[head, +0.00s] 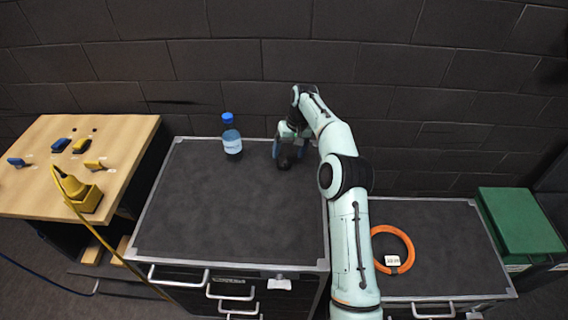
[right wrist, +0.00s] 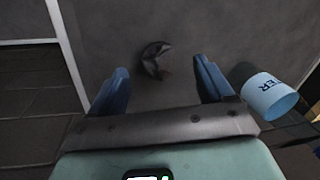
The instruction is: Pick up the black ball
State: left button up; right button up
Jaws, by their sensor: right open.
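The black ball (head: 285,163) shows as a small dark shape on the dark top of the left cabinet, near its back edge. It is hard to tell from the surface and partly hidden by my right gripper (head: 287,150) in the head view. In the right wrist view a dark, glossy shape that looks like the ball (right wrist: 155,58) lies ahead, between the lines of the two blue fingers. My right gripper (right wrist: 161,68) is open, pointing down over it, with nothing held. My left gripper is not in view.
An orange ring (head: 408,240) lies on the right cabinet. A wooden table (head: 125,135) is left, a green box (head: 520,222) right. The left cabinet's front is clear.

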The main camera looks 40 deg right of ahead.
aim_at(287, 160)
jog(key=x, duration=0.3)
jog(key=b+x, duration=0.1)
jog(key=x, duration=0.1)
jog(key=shift+d+f, duration=0.25)
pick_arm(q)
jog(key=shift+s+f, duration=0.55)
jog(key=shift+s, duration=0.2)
pick_arm(e)
jog(key=shift+r, duration=0.15)
jog(key=shift+w, duration=0.1)
jog(key=c, duration=1)
jog(key=shift+c, duration=0.6)
